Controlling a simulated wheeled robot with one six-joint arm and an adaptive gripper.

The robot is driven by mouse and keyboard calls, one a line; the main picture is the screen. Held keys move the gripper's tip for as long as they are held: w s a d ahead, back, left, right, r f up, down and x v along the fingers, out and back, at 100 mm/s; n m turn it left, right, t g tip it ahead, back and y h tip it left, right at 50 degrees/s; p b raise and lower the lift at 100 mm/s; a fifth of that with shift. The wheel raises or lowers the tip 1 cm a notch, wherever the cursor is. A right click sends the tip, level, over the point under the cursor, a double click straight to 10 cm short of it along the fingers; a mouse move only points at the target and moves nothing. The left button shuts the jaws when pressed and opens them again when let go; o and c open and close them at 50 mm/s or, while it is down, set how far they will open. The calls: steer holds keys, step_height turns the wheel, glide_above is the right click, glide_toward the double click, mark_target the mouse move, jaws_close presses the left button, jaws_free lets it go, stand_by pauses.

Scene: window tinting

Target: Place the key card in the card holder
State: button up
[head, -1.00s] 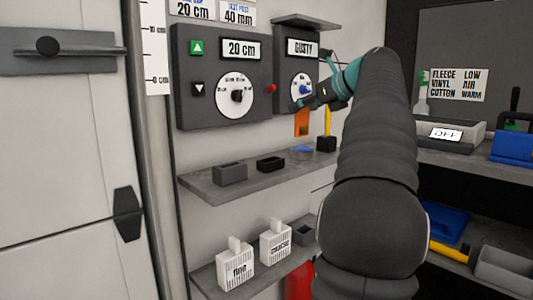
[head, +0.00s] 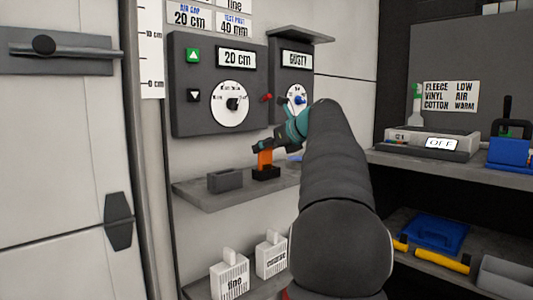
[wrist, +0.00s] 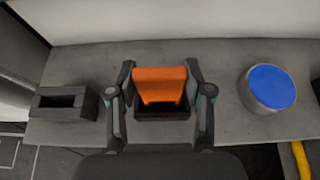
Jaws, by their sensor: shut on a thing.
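The orange key card (head: 264,158) hangs upright from my gripper (head: 260,146), which is shut on it. In the wrist view the card (wrist: 160,84) sits between the two fingers of my gripper (wrist: 160,72). The black card holder (head: 265,174) stands on the upper grey shelf, directly below the card. In the wrist view the holder's dark opening (wrist: 162,112) shows at the card's lower edge. The lower edge is at or just inside the opening; I cannot tell how deep.
A grey slotted block (head: 225,180) stands on the shelf (head: 205,197) left of the holder. A blue-topped round thing (wrist: 268,88) stands to the right. The control panel (head: 218,85) is on the wall above. White blocks (head: 230,275) stand on the lower shelf.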

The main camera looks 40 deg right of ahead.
steer(key=shift+f, duration=0.35)
steer(key=o, duration=1.1)
steer(key=shift+o, duration=0.2)
steer(key=shift+r, duration=0.1)
steer(key=shift+s+r, duration=0.2)
steer(key=shift+r, duration=0.05)
steer(key=a+p+v, duration=0.1)
steer(key=v, duration=1)
steer(key=shift+s+d+p, duration=0.25)
steer(key=shift+d+p, duration=0.1)
steer(key=shift+d, duration=0.15)
